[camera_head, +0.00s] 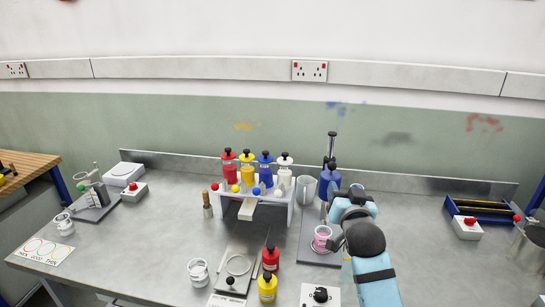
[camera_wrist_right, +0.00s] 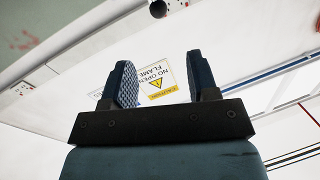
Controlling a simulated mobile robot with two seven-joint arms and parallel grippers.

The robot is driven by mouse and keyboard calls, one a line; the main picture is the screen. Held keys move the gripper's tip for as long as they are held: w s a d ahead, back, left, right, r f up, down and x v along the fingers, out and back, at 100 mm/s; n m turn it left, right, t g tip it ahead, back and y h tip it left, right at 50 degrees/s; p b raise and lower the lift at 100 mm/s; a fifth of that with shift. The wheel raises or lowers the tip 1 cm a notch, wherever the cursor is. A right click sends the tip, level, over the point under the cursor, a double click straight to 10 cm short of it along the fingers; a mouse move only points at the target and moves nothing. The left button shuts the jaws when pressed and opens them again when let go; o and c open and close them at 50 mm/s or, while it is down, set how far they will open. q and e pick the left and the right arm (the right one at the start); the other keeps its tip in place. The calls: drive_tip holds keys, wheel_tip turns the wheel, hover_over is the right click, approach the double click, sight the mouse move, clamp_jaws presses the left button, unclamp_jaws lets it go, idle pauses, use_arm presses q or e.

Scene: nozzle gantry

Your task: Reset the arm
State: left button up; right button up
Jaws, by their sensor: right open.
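My right arm (camera_head: 372,272) comes in from the bottom right of the head view and bends over the bench beside a pink-filled beaker (camera_head: 322,238). Its jaws are hard to make out there, and I cannot tell whether any part of it touches the beaker. In the right wrist view my right gripper (camera_wrist_right: 163,82) is open, with its two dark ridged fingers well apart and nothing between them. Beyond the fingers is a yellow and white "no open flame" sign (camera_wrist_right: 160,75) on a pale surface. My left gripper is in neither view.
A white rack (camera_head: 290,213) with red, yellow, blue and white bottles stands mid-bench. Red (camera_head: 270,259) and yellow (camera_head: 267,288) bottles stand in front. A control box with a black knob (camera_head: 320,295) is near the arm.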

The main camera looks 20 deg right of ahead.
drive_tip(key=s+a+f+n+g+y+p, duration=0.1)
drive_tip(key=s+a+f+n+y, duration=0.3)
drive_tip(key=f, duration=0.5)
drive_tip(key=s+a+f+n+g+y+p, duration=0.1)
drive_tip(key=s+a+f+n+g+y, duration=0.1)
drive_tip(key=s+a+f, duration=0.55)
drive_tip(key=s+a+f+n+g+y+p, duration=0.1)
drive_tip(key=s+a+f, duration=0.2)
drive_tip(key=s+f, duration=0.4)
drive_tip(key=s+a+f+n+g+y, duration=0.2)
drive_tip(key=s+a+f, duration=0.2)
drive_tip(key=s+f, duration=0.2)
drive_tip(key=shift+s+a+f+p, duration=0.3)
drive_tip(key=shift+s+f+p, duration=0.05)
drive_tip(key=shift+f, duration=0.35)
